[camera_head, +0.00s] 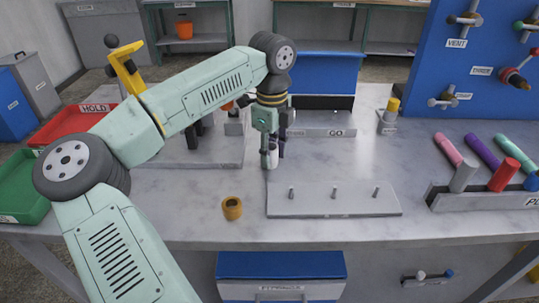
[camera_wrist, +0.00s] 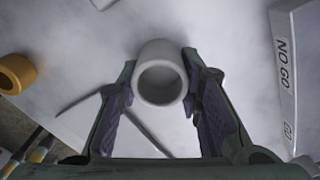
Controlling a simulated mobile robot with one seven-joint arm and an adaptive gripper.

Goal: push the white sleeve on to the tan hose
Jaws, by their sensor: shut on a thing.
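The white sleeve (camera_wrist: 158,48) is a short hollow cylinder between the two fingers of my gripper (camera_wrist: 160,82) in the wrist view, with its open end facing the camera. In the head view my gripper (camera_head: 271,155) points down over the grey table, shut on the white sleeve (camera_head: 272,160), which shows small and pale at the fingertips. The sleeve is just behind the flat plate with pegs. I cannot make out a tan hose in either view.
The peg plate (camera_head: 335,208) has three short pegs. An orange-tan ring (camera_head: 232,208) stands left of it. The GO gauge block (camera_head: 325,123) is behind. At the right, pink, purple and teal rods (camera_head: 483,150) lie by a rack (camera_head: 480,202). A blue panel (camera_head: 440,65) rises there.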

